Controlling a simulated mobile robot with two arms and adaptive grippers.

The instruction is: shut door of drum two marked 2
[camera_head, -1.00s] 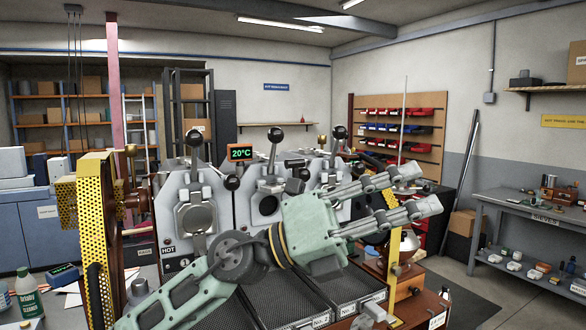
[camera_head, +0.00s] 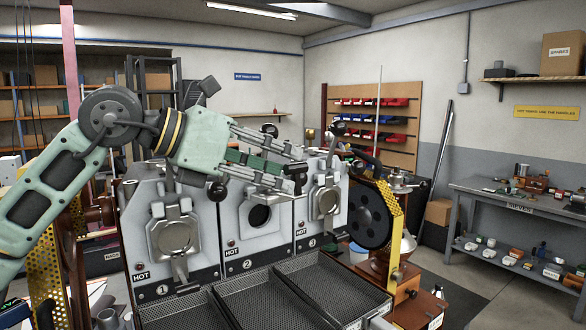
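Drum two (camera_head: 284,236) is the middle grey panel, marked 2 and HOT. Its round opening (camera_head: 260,216) is dark and uncovered. Its door cannot be made out clearly; my arm hides the area above the opening. My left gripper (camera_head: 295,169) is in front of the upper part of drum two, above and right of the opening. Its two fingers point right and are apart, with no object seen held. A small dark block (camera_head: 299,174) shows by the fingertips; I cannot tell if they touch. My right gripper is out of view.
Black mesh trays (camera_head: 268,299) lie in front of the drums. A black disc (camera_head: 369,216) and yellow perforated guard (camera_head: 396,226) stand at the right. A bench (camera_head: 520,205) stands farther right.

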